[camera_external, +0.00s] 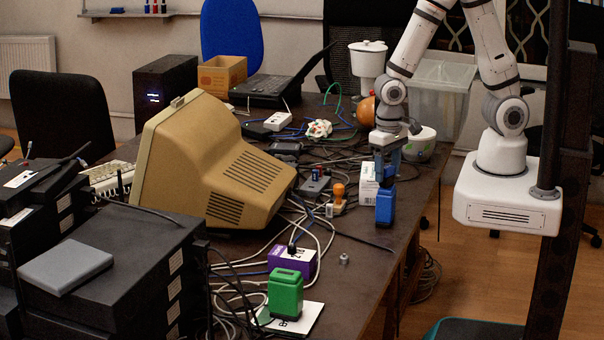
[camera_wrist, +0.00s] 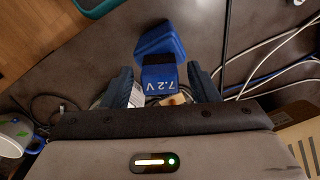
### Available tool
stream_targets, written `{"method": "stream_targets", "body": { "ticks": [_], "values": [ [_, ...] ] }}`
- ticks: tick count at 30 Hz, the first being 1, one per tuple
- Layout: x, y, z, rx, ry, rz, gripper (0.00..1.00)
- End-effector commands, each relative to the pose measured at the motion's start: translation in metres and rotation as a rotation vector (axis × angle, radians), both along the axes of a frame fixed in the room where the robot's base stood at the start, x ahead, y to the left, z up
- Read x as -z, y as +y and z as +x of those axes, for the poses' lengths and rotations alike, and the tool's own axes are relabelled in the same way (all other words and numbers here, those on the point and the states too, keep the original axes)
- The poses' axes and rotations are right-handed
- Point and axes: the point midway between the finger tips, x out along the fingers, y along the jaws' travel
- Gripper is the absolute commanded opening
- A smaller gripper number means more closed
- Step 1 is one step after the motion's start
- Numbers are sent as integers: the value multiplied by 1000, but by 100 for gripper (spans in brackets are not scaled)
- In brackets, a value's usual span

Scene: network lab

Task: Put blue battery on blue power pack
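The blue battery (camera_external: 385,207) stands near the right edge of the dark table in the external view, directly below my gripper (camera_external: 386,172). In the wrist view the battery (camera_wrist: 160,40) is blue, with a narrower end marked 7.2 V toward me. My gripper's fingers (camera_wrist: 162,86) are spread on either side of that end, with a gap showing on both sides. I cannot make out a blue power pack in either view. A purple power pack (camera_external: 303,262) sits nearer the front, and a green battery (camera_external: 286,291) stands on a white-topped pack (camera_external: 303,318).
A beige monitor (camera_external: 215,165) takes up the table's left middle. Loose cables (camera_external: 240,295) run in front of it. A small orange-topped item (camera_external: 338,192) and a white box (camera_external: 369,185) are near my gripper. A mug (camera_wrist: 18,135) shows in the wrist view.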

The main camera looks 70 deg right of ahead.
Motion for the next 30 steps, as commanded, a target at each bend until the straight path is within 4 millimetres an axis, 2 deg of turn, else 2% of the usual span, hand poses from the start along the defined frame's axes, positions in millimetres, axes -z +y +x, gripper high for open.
{"method": "stream_targets", "body": {
  "ticks": [7, 11, 14, 24, 30],
  "values": [
    [-1, 0, 0, 0, 0, 0, 54],
    [-9, 0, 1, 0, -3, 2, 54],
    [-24, 1, 1, 0, -6, 3, 54],
    [-95, 0, 1, 0, -6, 3, 54],
    [-118, 0, 1, 0, -3, 1, 54]
  ]
}}
